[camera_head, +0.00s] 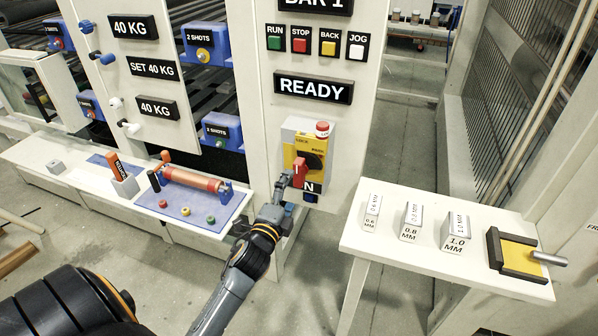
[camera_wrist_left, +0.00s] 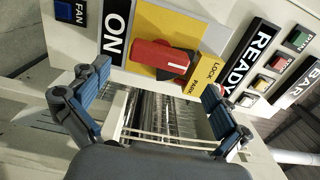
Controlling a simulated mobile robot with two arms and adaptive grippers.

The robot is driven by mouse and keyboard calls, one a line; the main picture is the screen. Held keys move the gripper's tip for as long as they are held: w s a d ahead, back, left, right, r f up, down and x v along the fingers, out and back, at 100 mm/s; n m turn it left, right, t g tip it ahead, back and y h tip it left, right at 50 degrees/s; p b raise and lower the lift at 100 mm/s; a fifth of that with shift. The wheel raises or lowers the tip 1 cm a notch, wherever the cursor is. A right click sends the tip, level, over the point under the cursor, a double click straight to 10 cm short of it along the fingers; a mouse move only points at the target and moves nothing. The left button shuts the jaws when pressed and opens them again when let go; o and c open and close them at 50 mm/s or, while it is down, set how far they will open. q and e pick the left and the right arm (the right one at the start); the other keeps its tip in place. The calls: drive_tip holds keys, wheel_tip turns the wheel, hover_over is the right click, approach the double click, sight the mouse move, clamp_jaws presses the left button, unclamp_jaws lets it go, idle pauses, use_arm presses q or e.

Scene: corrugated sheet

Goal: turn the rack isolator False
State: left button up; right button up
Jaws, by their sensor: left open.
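The rack isolator is a grey box with a yellow plate (camera_head: 317,143) and a red handle (camera_head: 299,172), below the READY sign. In the head view the handle points down toward the ON label (camera_head: 311,187), which my gripper partly hides. The handle (camera_wrist_left: 160,56) and ON label (camera_wrist_left: 115,32) also show in the left wrist view. LOCK and PARK are marked on the yellow plate. My left gripper (camera_head: 283,184) is at the lower left of the handle. In the wrist view its open fingers (camera_wrist_left: 155,84) are on either side of the handle's line, with nothing between them.
RUN, STOP, BACK and JOG buttons (camera_head: 316,43) sit above the READY sign (camera_head: 314,88). A blue FAN switch (camera_head: 311,197) is just below the isolator. A white table (camera_head: 400,251) with gauge blocks stands at right. A shelf (camera_head: 108,182) with tools lies at left.

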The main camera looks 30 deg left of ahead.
sight(297, 177)
use_arm(q)
drive_tip(key=x, duration=0.7)
drive_tip(key=shift+w+a, duration=0.1)
drive_tip(key=shift+w, duration=0.05)
drive_tip(key=c, duration=1.1)
